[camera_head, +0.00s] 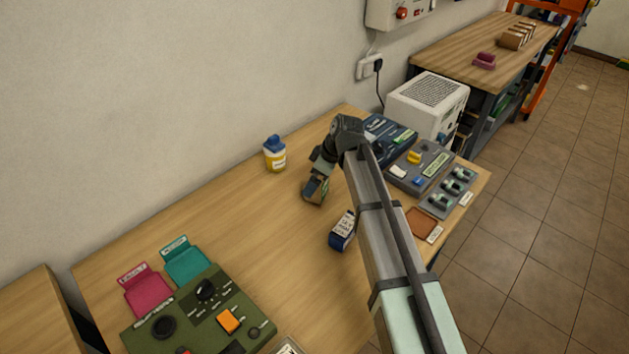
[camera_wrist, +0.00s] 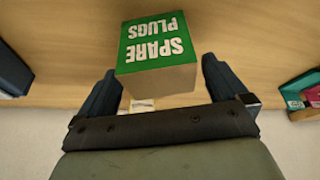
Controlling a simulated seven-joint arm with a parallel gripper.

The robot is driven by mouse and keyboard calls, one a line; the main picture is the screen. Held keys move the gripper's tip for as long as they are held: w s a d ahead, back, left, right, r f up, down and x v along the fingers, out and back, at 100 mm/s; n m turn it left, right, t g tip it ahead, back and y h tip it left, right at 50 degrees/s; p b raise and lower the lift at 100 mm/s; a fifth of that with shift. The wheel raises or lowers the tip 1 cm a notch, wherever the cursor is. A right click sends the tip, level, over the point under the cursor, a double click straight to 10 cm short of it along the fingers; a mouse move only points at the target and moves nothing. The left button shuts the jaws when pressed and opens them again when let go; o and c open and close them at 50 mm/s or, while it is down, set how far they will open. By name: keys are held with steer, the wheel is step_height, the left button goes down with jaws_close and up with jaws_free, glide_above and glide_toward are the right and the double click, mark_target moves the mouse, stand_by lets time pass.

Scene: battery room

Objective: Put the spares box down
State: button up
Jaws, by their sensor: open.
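The spares box (camera_wrist: 155,50) is a small cardboard-coloured box with a green label reading SPARE PLUGS. In the wrist view it lies between my two dark fingers, with gaps visible at both sides. In the head view the box (camera_head: 315,192) is partly hidden by my gripper (camera_head: 319,182) and appears to stand on the wooden table (camera_head: 250,225). My gripper is open around the box and points down at it. Its underside is hidden, so its contact with the table is not clearly seen.
A yellow jar with a blue lid (camera_head: 275,155) stands behind, a navy box (camera_head: 342,231) nearer. Pink (camera_head: 148,293) and teal (camera_head: 186,262) trays and a green control panel (camera_head: 190,318) lie left. Grey panels (camera_head: 420,166) and a brown tray (camera_head: 421,222) lie right. The table's middle-left is clear.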

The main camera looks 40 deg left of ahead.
steer(key=v, duration=1)
steer(key=shift+r, duration=0.2)
steer(key=shift+d, duration=0.15)
